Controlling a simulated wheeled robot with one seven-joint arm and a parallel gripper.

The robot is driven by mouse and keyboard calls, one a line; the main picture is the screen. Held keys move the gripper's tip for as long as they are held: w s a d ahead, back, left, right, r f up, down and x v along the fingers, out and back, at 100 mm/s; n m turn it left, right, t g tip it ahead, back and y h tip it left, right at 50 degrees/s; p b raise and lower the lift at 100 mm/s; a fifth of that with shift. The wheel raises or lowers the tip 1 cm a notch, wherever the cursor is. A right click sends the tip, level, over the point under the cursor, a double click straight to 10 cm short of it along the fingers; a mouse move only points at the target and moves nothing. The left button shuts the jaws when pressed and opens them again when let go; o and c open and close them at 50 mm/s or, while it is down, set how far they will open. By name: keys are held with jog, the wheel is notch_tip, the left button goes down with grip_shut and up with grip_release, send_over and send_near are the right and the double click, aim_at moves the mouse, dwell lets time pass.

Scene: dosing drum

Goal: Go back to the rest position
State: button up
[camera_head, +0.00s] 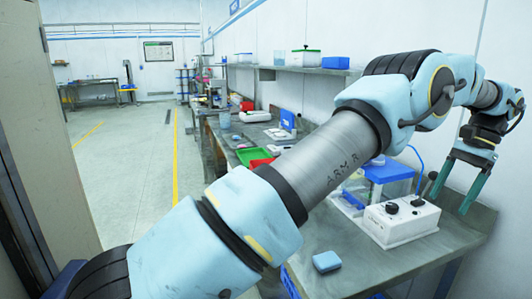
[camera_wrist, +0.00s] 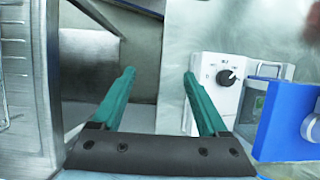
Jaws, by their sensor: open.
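My gripper (camera_head: 458,184) is at the right of the head view, over the right end of the bench (camera_head: 355,240). Its two green fingers are apart, point down and hold nothing. In the wrist view my gripper (camera_wrist: 158,100) also shows open, with nothing between the fingers. A white control box (camera_head: 400,220) with black knobs stands on the bench just left of the fingers. The same white box (camera_wrist: 228,80) shows beside the right finger in the wrist view; I cannot tell whether they touch. My arm stretches across the head view and hides part of the bench.
A blue-lidded clear container (camera_head: 389,171) stands behind the control box. A light blue block (camera_head: 326,262) lies near the bench's front edge. A green tray (camera_head: 252,156) lies farther along the bench. A wall shelf (camera_head: 300,69) runs above. The floor (camera_head: 135,160) at left is clear.

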jog(key=w+a+n+h, duration=0.25)
jog(key=w+a, duration=0.45)
jog(key=a, duration=0.7)
jog(key=w+a+n+h, duration=0.1)
jog(key=w+a+n, duration=0.45)
jog(key=a, duration=0.85)
jog(key=s+a+f+n+t, duration=0.1)
jog(key=s+a, duration=0.4)
jog(key=a, duration=0.7)
jog(key=s+a+f+n+t+h, duration=0.1)
jog(key=s+a+f+n, duration=0.3)
jog(key=a, duration=0.9)
jog(key=shift+s+a+n+t, duration=0.3)
jog(key=shift+s+n+t, duration=0.1)
